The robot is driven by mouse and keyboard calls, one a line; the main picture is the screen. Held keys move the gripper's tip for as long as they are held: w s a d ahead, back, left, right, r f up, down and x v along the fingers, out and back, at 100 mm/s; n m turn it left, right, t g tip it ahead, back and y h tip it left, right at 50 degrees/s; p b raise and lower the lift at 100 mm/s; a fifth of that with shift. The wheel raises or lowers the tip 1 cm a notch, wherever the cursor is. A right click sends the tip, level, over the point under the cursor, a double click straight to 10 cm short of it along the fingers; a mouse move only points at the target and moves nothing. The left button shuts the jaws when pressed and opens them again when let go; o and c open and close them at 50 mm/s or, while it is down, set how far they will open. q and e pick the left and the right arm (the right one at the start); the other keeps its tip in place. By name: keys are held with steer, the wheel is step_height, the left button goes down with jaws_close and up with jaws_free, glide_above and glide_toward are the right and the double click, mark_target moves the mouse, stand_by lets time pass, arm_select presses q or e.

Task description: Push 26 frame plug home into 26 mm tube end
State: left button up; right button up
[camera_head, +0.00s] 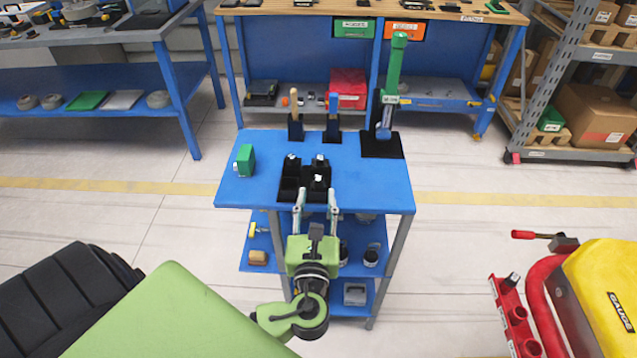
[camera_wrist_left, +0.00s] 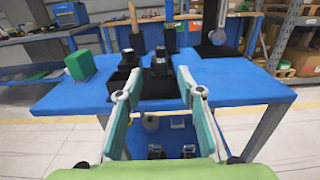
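My left gripper (camera_head: 316,192) is open and empty, its two fingers pointing at the front edge of the blue cart top (camera_head: 342,192). In the left wrist view its fingertips (camera_wrist_left: 158,74) stand apart on either side of a small dark labelled piece (camera_wrist_left: 160,60). A black compartment tray (camera_head: 288,181) on the cart holds a few small dark pieces with white labels, one in front of the gripper (camera_head: 318,180). I cannot read the labels, so I cannot tell which is the 26 frame plug. I cannot identify the 26 mm tube end. My right gripper is not in view.
A green block (camera_head: 245,160) stands at the cart's left. Two handled tools (camera_head: 333,120) and a green-handled tool (camera_head: 393,75) stand in black holders behind. A red rack (camera_head: 513,315) and a yellow body marked GAUGE (camera_head: 605,295) are at right.

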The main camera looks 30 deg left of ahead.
mark_target(318, 185)
arm_select(q)
steer(key=p+x, duration=0.1)
steer(key=x, duration=0.5)
steer(key=shift+w+a+f, duration=0.1)
steer(key=shift+w+f, duration=0.05)
steer(key=shift+w, duration=0.1)
steer(key=c, duration=0.9)
